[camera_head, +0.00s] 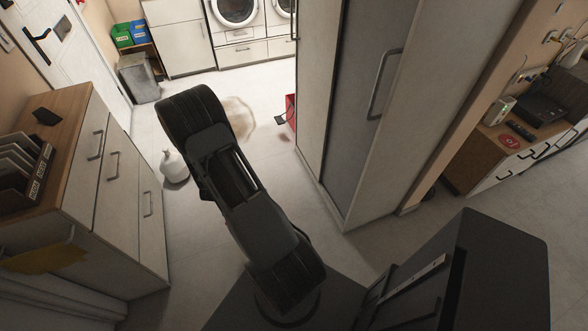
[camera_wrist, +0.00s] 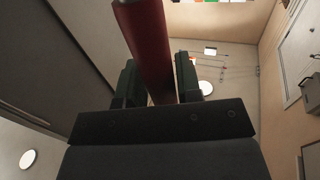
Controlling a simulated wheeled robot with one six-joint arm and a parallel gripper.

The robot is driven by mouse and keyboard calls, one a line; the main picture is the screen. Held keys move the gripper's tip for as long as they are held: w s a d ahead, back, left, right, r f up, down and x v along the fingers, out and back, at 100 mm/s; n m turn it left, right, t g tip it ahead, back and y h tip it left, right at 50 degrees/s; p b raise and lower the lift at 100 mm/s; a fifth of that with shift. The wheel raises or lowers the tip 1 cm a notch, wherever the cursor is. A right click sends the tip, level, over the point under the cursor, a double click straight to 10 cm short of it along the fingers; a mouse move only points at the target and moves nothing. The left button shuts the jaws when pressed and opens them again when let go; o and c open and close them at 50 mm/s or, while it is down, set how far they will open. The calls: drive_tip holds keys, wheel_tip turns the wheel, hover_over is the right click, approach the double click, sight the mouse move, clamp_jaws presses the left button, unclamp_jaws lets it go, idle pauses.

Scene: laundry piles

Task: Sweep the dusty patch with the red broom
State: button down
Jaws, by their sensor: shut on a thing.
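In the wrist view, my gripper (camera_wrist: 158,80) is shut on a red handle, which I take to be the red broom (camera_wrist: 146,38). The handle runs up between the two dark green fingers and out of the top of the picture. The broom's head is not in that view. In the head view, the dusty patch (camera_head: 239,120) is a tan smear on the pale floor, just right of my raised arm, which hides part of it. My gripper and the held handle are hidden behind the arm there.
A red object (camera_head: 291,113), partly hidden by the tall cabinet (camera_head: 345,120), stands on the floor right of the patch. A white rounded vessel (camera_head: 175,168) stands left of my arm. A wooden-topped dresser (camera_head: 75,150) is at left; washers (camera_head: 236,12) are at the back.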

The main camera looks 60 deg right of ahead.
drive_tip(key=s+d+f+m+g+b, duration=1.1)
drive_tip(key=s+d+f+g+b, duration=0.5)
drive_tip(key=d+f+g, duration=0.1)
drive_tip(key=shift+s+f+m+g+b, duration=0.15)
drive_tip(key=shift+s+m+g+b, duration=0.15)
drive_tip(key=shift+s+m+b, duration=0.1)
drive_tip(key=shift+d, duration=0.1)
